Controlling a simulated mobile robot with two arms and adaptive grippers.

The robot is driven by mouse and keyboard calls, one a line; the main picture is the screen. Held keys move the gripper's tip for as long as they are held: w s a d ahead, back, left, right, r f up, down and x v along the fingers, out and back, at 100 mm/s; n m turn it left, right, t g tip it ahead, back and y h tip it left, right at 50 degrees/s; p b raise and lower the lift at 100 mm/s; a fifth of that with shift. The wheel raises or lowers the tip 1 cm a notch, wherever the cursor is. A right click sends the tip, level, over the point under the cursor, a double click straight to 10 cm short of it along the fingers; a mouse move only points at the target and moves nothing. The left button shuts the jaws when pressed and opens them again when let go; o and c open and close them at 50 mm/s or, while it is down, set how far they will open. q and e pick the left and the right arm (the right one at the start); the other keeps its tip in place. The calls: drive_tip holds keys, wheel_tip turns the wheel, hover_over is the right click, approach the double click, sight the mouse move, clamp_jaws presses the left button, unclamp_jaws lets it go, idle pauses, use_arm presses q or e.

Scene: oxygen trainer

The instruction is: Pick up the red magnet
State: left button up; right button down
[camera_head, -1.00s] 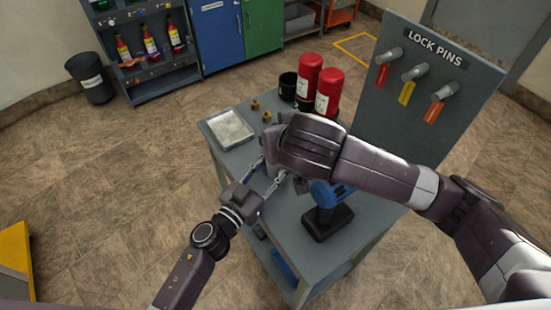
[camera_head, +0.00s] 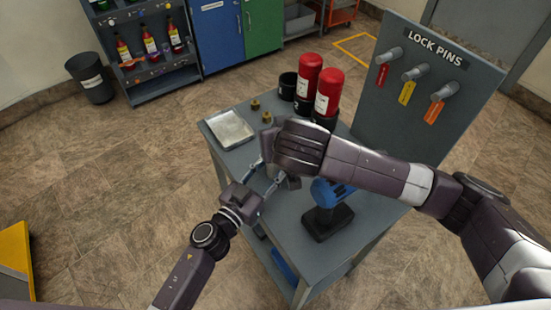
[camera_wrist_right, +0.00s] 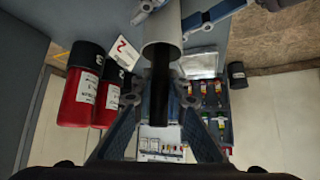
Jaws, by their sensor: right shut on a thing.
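I cannot make out a red magnet in either view. My right gripper (camera_wrist_right: 160,115) is shut on a grey cylinder (camera_wrist_right: 162,28) with a dark rod (camera_wrist_right: 160,85) in the right wrist view. In the head view the right hand hangs over the table, and its own arm hides most of the held thing. My left gripper (camera_head: 266,176) is open, close beside the right hand on its left, fingers pointing towards it. Its finger (camera_wrist_right: 212,14) seems to show at the top of the right wrist view, near the cylinder.
Open floor lies left.

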idle(0.6)
